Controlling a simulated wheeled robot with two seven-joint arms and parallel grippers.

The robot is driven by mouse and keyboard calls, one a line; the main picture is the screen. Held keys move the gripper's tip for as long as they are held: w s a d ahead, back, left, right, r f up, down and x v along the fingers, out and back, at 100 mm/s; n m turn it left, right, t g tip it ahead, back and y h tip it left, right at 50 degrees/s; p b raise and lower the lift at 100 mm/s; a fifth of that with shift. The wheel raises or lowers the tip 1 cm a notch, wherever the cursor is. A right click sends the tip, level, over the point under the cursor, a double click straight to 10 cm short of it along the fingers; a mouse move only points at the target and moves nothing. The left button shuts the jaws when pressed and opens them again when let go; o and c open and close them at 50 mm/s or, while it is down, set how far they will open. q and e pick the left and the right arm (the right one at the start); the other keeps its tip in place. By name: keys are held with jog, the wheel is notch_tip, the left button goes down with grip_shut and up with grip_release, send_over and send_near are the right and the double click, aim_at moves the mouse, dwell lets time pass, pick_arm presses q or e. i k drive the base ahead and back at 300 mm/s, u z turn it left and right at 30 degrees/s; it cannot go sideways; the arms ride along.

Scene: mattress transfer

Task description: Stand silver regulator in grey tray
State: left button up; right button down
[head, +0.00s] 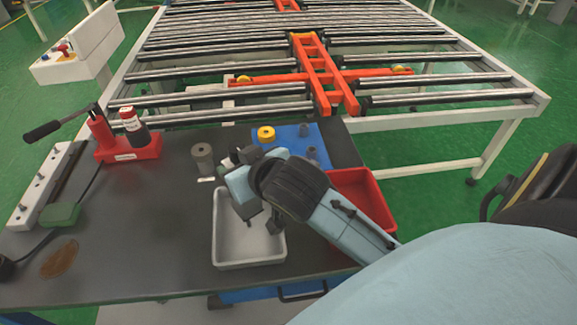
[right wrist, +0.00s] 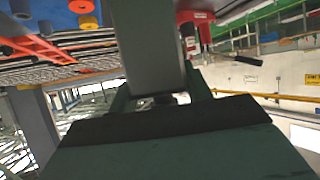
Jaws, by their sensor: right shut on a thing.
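The grey tray (head: 233,252) lies on the dark table, and its visible floor looks empty. My right gripper (head: 260,213) is over the tray's upper right part, pointing down. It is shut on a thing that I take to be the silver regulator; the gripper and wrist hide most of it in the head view. In the right wrist view a smooth grey block (right wrist: 148,45) stands at the fingers and fills the upper middle. I cannot tell whether the held thing touches the tray. My left gripper is in neither view.
A red bin (head: 362,190) is right of my forearm. A red stand (head: 130,148) is at the back left.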

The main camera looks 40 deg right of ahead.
aim_at(250, 244)
jog(key=z, duration=0.75)
jog(key=k, duration=0.85)
jog(key=u, duration=0.75)
jog(key=i, duration=0.5)
jog(key=u, duration=0.05)
